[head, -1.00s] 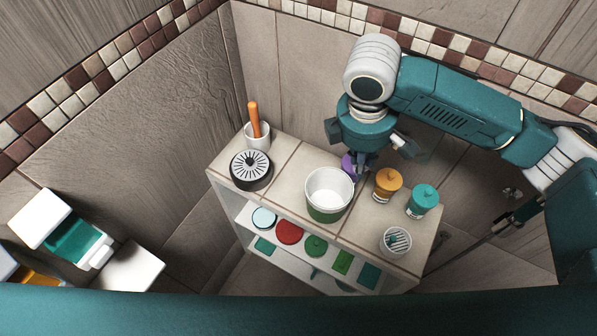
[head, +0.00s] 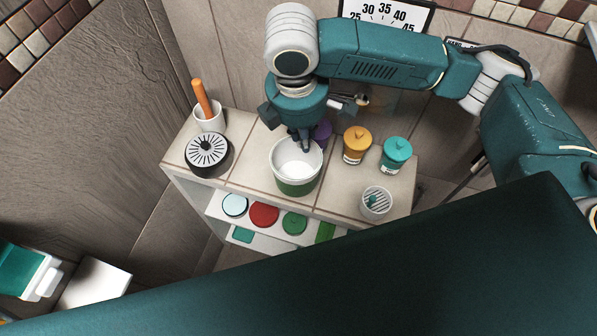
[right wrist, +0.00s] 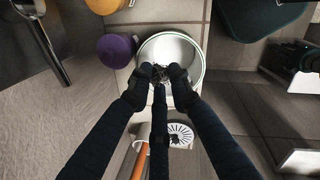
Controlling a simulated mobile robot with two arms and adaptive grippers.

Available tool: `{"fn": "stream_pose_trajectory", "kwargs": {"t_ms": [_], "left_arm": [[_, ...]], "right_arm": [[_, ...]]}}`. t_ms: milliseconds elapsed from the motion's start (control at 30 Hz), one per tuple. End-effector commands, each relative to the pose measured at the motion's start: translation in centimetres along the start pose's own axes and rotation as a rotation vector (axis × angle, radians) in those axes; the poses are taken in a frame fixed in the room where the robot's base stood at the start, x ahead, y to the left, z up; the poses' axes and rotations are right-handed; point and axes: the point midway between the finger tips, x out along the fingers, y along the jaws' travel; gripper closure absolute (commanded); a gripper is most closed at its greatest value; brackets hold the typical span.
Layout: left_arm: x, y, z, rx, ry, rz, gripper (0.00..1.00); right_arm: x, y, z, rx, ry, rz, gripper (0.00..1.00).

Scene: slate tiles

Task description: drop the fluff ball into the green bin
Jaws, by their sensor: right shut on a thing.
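The green bin (head: 297,187) is a round tub, white above with a green lower part. It stands upright on the tiled shelf top, and its white interior shows in the right wrist view (right wrist: 188,52). My right gripper (head: 304,146) is over the bin's opening, towards its back rim. In the right wrist view its fingers are shut on a small dark, wispy fluff ball (right wrist: 160,73), seen against the bin's mouth. The fluff ball cannot be made out in the head view. My left gripper is not in view.
A purple container (head: 322,134) stands close behind the bin. An orange jar (head: 357,146) and a teal jar (head: 396,155) stand to its right, with a white cup (head: 376,203) in front. A black round slotted-top container (head: 208,154) and an orange-handled tool (head: 202,97) in a cup are left.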

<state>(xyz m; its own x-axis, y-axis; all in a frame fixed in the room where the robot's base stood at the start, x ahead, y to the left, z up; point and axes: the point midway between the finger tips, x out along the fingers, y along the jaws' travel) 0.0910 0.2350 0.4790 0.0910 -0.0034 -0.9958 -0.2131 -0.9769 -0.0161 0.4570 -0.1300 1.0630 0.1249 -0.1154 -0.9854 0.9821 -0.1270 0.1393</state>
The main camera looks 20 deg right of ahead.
Motion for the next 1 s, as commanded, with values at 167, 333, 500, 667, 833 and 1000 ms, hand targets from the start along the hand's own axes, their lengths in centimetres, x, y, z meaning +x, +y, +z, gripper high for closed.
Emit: {"fn": "stream_pose_trajectory", "kwargs": {"t_ms": [167,333,500,667,833,1000], "left_arm": [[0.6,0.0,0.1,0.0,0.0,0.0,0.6],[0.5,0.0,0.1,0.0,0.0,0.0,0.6],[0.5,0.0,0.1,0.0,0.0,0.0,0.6],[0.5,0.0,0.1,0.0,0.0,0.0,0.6],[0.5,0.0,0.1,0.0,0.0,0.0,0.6],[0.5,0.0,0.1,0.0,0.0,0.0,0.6]], "right_arm": [[0.4,0.0,0.0,0.001,0.0,0.001,0.88],[0.3,0.0,0.0,0.001,0.0,0.0,0.88],[0.3,0.0,0.0,0.001,0.0,0.0,0.59],[0.3,0.0,0.0,0.001,0.0,0.0,0.59],[-0.3,0.0,-0.1,0.001,0.001,0.002,0.59],[-3.1,0.1,-0.1,0.0,0.003,0.005,0.59]]}}
